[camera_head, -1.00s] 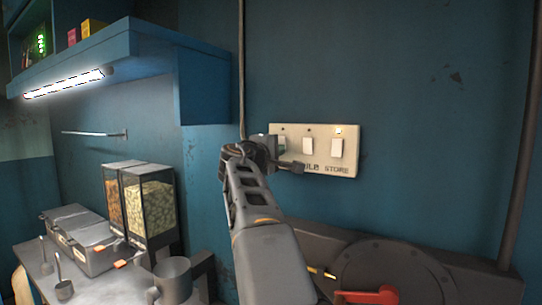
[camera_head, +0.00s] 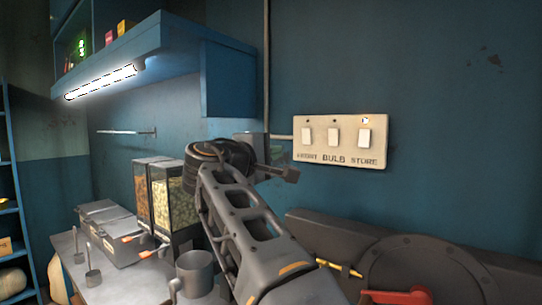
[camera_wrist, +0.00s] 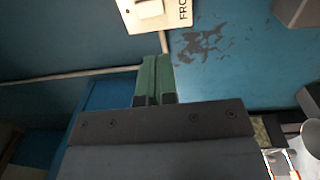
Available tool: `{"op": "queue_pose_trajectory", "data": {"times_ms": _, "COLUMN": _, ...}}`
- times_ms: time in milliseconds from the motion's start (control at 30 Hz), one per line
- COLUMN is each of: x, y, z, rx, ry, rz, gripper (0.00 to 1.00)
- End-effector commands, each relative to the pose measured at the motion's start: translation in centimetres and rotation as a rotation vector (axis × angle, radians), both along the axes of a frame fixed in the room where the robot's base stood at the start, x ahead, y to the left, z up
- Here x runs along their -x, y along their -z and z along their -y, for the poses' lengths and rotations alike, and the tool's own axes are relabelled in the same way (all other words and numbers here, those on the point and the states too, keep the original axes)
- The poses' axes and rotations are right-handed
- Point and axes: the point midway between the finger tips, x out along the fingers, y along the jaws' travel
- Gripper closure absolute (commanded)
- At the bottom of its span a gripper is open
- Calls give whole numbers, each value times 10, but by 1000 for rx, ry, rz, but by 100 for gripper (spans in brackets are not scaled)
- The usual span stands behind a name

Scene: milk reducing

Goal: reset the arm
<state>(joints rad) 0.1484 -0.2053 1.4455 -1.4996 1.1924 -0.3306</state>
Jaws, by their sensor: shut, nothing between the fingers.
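My arm (camera_head: 245,220) reaches up from the bottom of the head view toward the blue wall. My gripper shows in the wrist view (camera_wrist: 155,68) as two green fingers pressed together, with nothing between them. In the head view its fingers are mostly hidden behind my wrist. The pale switch panel (camera_head: 349,136) with three white rocker switches is on the wall, right of my wrist and apart from it. A small light glows above its right switch. In the wrist view a corner of the panel (camera_wrist: 168,19) shows just beyond my fingertips.
A blue shelf (camera_head: 228,80) with a lit tube (camera_head: 102,82) overhangs the counter at left. Clear food dispensers (camera_head: 172,195), a metal mug (camera_head: 195,273) and lidded bins (camera_head: 118,230) stand below. A dark machine with a red handle (camera_head: 398,297) is at lower right.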

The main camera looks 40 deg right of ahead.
Motion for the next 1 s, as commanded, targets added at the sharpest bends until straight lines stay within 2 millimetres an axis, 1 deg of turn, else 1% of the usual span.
{"op": "queue_pose_trajectory", "data": {"times_ms": 100, "x": 1, "y": 0, "z": -2, "rx": 0, "ry": 0, "rz": 0, "gripper": 100}}
{"op": "queue_pose_trajectory", "data": {"times_ms": 667, "x": 1, "y": 0, "z": -2, "rx": 0, "ry": 0, "rz": 1, "gripper": 100}}
{"op": "queue_pose_trajectory", "data": {"times_ms": 767, "x": -4, "y": 4, "z": -3, "rx": -29, "ry": -26, "rz": 36, "gripper": 100}}
{"op": "queue_pose_trajectory", "data": {"times_ms": 867, "x": -20, "y": 38, "z": -5, "rx": -138, "ry": -82, "rz": 40, "gripper": 100}}
{"op": "queue_pose_trajectory", "data": {"times_ms": 967, "x": -37, "y": 95, "z": -14, "rx": -324, "ry": -149, "rz": 34, "gripper": 100}}
{"op": "queue_pose_trajectory", "data": {"times_ms": 1000, "x": -42, "y": 122, "z": -22, "rx": -421, "ry": -176, "rz": 31, "gripper": 100}}
